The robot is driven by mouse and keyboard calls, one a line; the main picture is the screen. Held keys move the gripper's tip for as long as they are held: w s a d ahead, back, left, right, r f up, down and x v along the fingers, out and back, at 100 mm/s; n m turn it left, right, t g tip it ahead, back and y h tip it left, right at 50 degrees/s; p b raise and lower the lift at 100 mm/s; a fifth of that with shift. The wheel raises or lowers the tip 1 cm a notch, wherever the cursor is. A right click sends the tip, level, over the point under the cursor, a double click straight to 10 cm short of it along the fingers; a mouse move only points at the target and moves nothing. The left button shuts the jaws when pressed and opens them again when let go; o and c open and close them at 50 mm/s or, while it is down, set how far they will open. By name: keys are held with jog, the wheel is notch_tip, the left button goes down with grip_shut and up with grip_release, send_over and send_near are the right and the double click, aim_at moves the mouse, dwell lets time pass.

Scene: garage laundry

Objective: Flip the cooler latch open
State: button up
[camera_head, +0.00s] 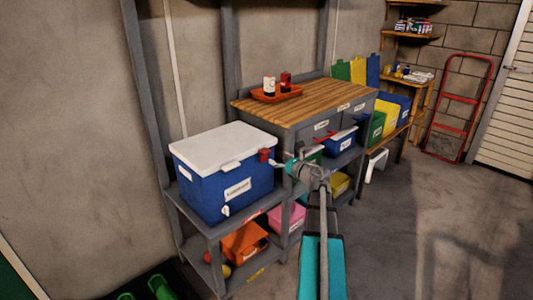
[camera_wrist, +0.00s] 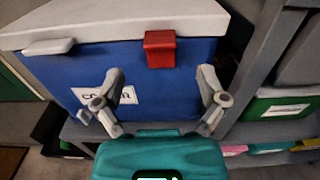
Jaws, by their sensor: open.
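The cooler (camera_head: 225,185) is a blue box with a white lid, standing on a grey shelf unit. Its lid (camera_head: 222,146) looks shut. The red latch (camera_head: 264,155) sits at the right part of the cooler, just under the lid edge. In the wrist view the red latch (camera_wrist: 160,48) is at the top centre on the blue cooler wall (camera_wrist: 95,70). My gripper (camera_wrist: 162,78) is open, its two fingers spread below and to either side of the latch, apart from it. In the head view my gripper (camera_head: 285,162) is right of the latch.
A wooden-topped workbench (camera_head: 320,98) with an orange tray (camera_head: 277,93) stands right of the cooler. A grey shelf post (camera_wrist: 265,65) is close to my gripper's right. The floor (camera_head: 440,220) at the right is clear.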

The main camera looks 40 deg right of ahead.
aim_at(268, 153)
jog(key=w, duration=0.6)
jog(key=shift+w+a, duration=0.25)
jog(key=c, duration=1.2)
jog(key=shift+o, duration=0.2)
jog(key=shift+f, duration=0.1)
